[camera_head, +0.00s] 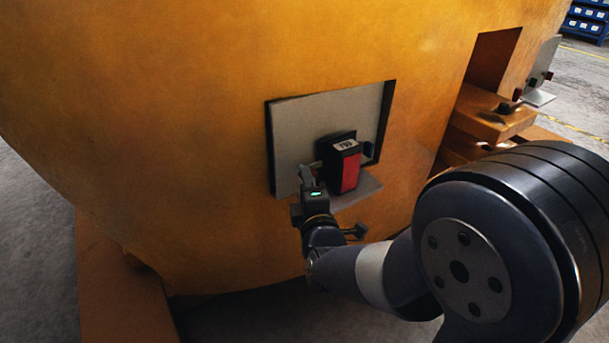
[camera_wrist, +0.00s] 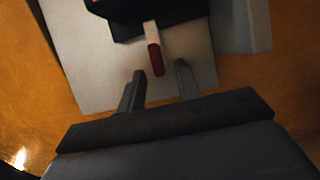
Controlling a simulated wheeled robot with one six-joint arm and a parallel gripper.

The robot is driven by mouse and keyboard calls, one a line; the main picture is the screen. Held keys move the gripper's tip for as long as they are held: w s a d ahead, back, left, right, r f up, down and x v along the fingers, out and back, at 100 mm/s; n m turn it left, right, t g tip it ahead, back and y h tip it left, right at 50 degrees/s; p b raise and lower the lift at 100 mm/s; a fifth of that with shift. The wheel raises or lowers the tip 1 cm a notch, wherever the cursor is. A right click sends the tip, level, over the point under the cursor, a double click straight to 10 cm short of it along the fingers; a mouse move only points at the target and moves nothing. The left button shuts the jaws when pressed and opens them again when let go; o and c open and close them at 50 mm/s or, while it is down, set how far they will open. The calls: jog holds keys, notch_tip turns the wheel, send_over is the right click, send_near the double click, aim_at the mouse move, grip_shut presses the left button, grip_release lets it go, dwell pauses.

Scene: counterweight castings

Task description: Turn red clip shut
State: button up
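The red clip (camera_wrist: 155,58) shows in the wrist view as a small red-ended lever hanging from the underside of a dark block. My gripper (camera_wrist: 160,80) is open, with one finger on each side of the clip's lower end and visible gaps to both. In the head view my gripper (camera_head: 307,177) is at the lower left of a black block with a red face (camera_head: 344,170). The block is mounted on a grey plate (camera_head: 293,130) in a recess of the orange casting. The clip itself is hidden or too small to tell in the head view.
The orange casting (camera_head: 180,110) surrounds the recess closely. A grey ledge (camera_head: 362,190) juts out below the block. Another recess with a bracket (camera_head: 541,75) lies to the right. Blue shelving (camera_head: 588,20) stands far back at the upper right.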

jog(key=p+v, duration=0.1)
jog(key=v, duration=0.7)
jog(key=shift+b+x, duration=1)
jog(key=shift+x, duration=4.5)
jog(key=shift+s, duration=0.15)
